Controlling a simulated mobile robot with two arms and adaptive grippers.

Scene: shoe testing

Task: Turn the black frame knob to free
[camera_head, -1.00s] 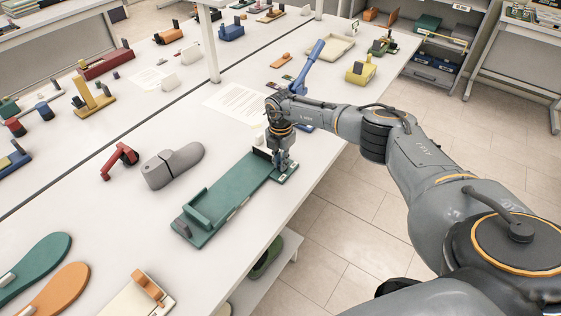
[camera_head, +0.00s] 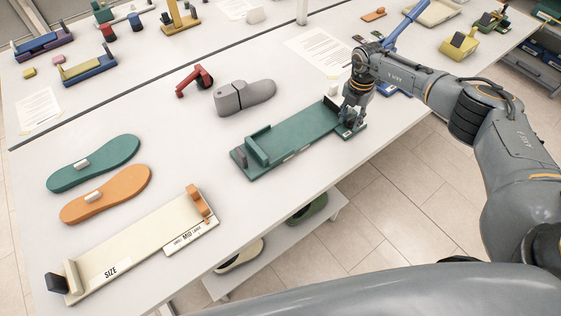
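A long green frame (camera_head: 295,139) lies on the white table, with a raised green stop at its left end. My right gripper (camera_head: 350,121) points down at the frame's right end, close over a small dark-green end plate (camera_head: 359,130) with a pale label. A black knob cannot be made out clearly; my fingers cover much of that end. Whether the fingers are open or shut on something is too small to tell. My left gripper is not in view.
A grey shoe form (camera_head: 246,94) and a red clamp-like tool (camera_head: 196,81) lie behind the frame. Green (camera_head: 95,163) and orange (camera_head: 107,193) soles and a cream SIZE board (camera_head: 135,250) lie to the left. The table's front edge runs close to the frame.

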